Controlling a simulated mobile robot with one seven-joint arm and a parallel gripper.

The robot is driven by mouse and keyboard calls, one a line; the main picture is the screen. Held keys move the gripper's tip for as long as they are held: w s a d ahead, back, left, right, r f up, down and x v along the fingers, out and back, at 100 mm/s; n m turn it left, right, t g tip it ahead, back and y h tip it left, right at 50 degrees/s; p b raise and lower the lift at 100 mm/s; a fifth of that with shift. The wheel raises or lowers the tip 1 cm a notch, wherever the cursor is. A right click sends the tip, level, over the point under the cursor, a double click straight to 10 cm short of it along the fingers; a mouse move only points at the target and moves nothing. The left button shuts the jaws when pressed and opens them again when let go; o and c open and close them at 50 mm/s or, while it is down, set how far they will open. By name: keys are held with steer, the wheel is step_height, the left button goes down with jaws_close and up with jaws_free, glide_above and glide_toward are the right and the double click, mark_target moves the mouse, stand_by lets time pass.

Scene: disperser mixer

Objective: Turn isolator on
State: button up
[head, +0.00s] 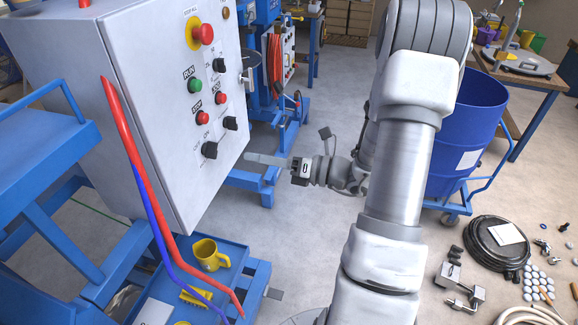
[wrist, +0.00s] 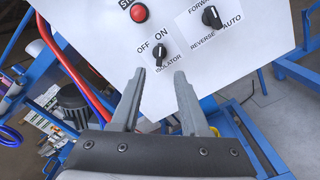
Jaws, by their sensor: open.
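The isolator (wrist: 160,51) is a small black rotary knob on a white label marked OFF, ON and ISOLATOR. It is on the lower front of the pale grey control box; in the head view it is the lowest black knob (head: 209,149). I cannot tell clearly which mark the knob points to. My gripper (wrist: 160,73) is open and empty, with its two grey fingers pointing at the panel. In the wrist view the knob appears just beyond the gap between the fingertips. In the head view my gripper (head: 262,160) is to the right of the panel, apart from the knob.
A red stop button (wrist: 139,12) is above left of the isolator, and a FORWARD/REVERSE/AUTO knob (wrist: 212,17) is above right. A red emergency stop (head: 203,33) is higher up. Red and blue hoses (head: 131,150) run beside the box. A blue drum (head: 465,140) stands at right.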

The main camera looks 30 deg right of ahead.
steer(key=v, duration=0.7)
steer(key=shift+s+b, duration=0.2)
steer(key=shift+b, duration=0.2)
steer(key=shift+r, duration=0.1)
